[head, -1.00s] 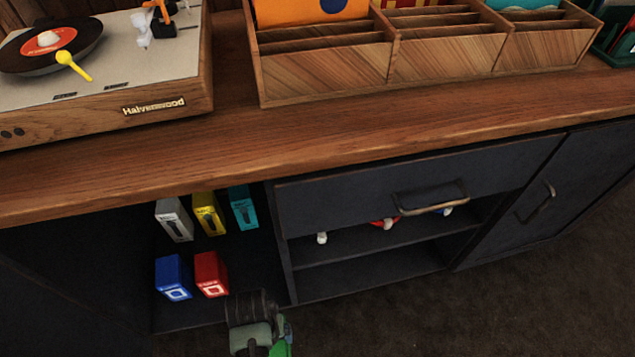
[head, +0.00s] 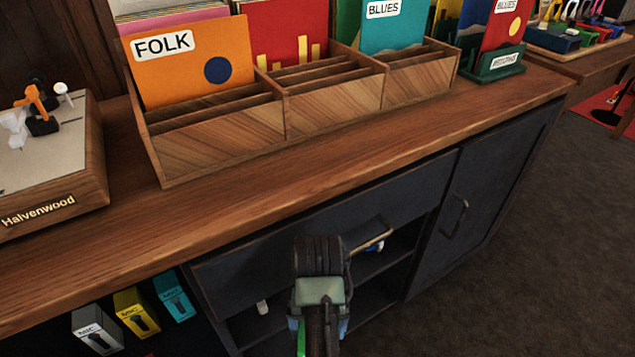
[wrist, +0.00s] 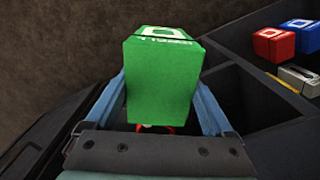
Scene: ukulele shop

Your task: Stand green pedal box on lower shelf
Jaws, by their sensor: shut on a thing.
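My gripper is shut on the green pedal box (wrist: 160,75), with one blue finger on each side of it in the wrist view. In the head view my gripper (head: 318,325) is in front of the cabinet's drawer and open shelves, and only a sliver of the green box (head: 301,338) shows beside it. The lower shelf of the left bay is below the head view's edge. In the wrist view a blue box (wrist: 308,38) and a red box (wrist: 272,43) stand in that bay at the upper right, apart from the held box.
White (head: 97,330), yellow (head: 136,312) and teal (head: 174,295) boxes stand in the left bay under the wooden counter (head: 250,200). A drawer handle (head: 372,242) juts out beside my gripper. Dark floor (head: 520,280) lies clear at right.

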